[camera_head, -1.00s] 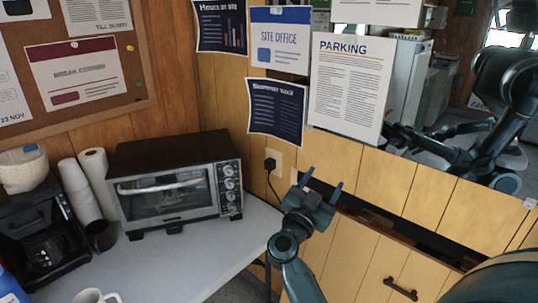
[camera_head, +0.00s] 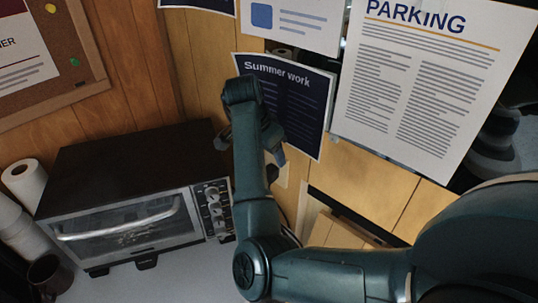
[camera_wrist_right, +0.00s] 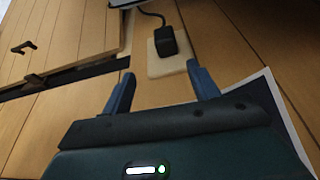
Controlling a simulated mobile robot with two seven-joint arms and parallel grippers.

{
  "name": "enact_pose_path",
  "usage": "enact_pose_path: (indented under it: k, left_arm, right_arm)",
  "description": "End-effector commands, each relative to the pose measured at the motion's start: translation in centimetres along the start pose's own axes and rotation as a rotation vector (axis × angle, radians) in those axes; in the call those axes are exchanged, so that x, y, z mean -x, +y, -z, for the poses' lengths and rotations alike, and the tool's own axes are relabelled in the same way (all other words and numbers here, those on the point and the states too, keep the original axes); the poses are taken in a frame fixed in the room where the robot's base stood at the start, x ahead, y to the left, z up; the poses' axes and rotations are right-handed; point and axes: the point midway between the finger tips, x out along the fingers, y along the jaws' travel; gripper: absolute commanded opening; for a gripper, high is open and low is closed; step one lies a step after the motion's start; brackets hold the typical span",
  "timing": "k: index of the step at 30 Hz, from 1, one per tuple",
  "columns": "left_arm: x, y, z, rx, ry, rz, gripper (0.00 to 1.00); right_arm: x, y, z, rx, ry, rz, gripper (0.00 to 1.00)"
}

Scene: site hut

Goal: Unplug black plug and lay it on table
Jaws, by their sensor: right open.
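The black plug (camera_wrist_right: 167,42) sits in a cream wall outlet (camera_wrist_right: 168,64) in the right wrist view, its cord running up from it. My right gripper (camera_wrist_right: 163,88) is open and empty there, its two fingers spread on either side below the plug, apart from it. In the head view my right gripper (camera_head: 252,142) is in front of the wall, right of the toaster oven, and my arm hides most of the outlet and plug. The white table (camera_head: 190,278) is at the lower left. My left gripper is not in view.
A toaster oven (camera_head: 130,195) stands on the table against the wall, close to my right arm. Paper rolls (camera_head: 25,185) and a dark mug (camera_head: 48,275) are at its left. Posters, including a Parking sheet (camera_head: 425,75), hang near the arm.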

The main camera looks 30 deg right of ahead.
Motion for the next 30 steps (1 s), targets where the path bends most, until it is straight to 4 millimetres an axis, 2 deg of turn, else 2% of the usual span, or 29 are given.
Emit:
enact_pose_path:
  k: [5,17,23,30]
  left_arm:
    - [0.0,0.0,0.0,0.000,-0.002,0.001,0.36]
    - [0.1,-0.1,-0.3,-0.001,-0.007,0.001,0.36]
    - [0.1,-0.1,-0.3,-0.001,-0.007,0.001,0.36]
    - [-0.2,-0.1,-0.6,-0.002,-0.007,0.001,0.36]
  right_arm:
    - [0.7,-0.5,-1.0,0.040,-0.056,0.015,0.60]
    - [0.4,-0.5,-1.0,0.040,-0.055,0.014,0.60]
    - [-1.5,-0.5,-1.1,0.041,-0.054,0.012,0.60]
    - [-5.3,-0.5,-1.3,0.040,-0.056,0.013,0.60]
